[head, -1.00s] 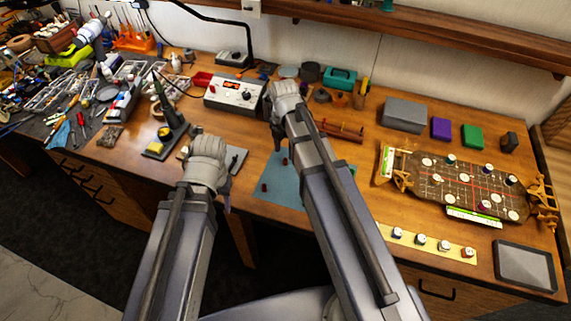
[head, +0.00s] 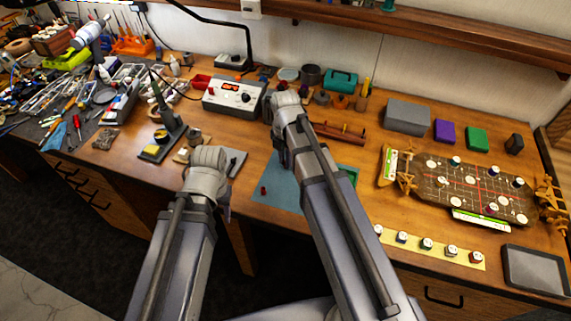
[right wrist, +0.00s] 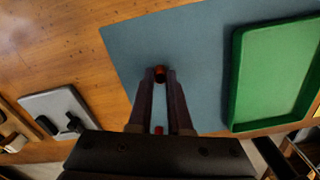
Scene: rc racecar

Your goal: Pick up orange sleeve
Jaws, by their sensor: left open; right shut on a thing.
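A small red-orange cylinder (right wrist: 160,73), which looks like the orange sleeve, sits between the fingertips of my right gripper (right wrist: 160,75) in the right wrist view. The right gripper is shut on it over the blue mat (right wrist: 125,45). I cannot tell whether it still touches the mat. In the head view the right gripper (head: 284,158) hides it. A similar red piece (head: 263,190) lies on the mat; a red piece also shows between the fingers in the wrist view (right wrist: 158,130). My left gripper (head: 226,207) is open, mostly hidden by its wrist, near the table's front edge.
A power supply (head: 233,97) stands behind. The patterned board (head: 435,192) and a yellow strip with several small pieces (head: 414,246) are to the right.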

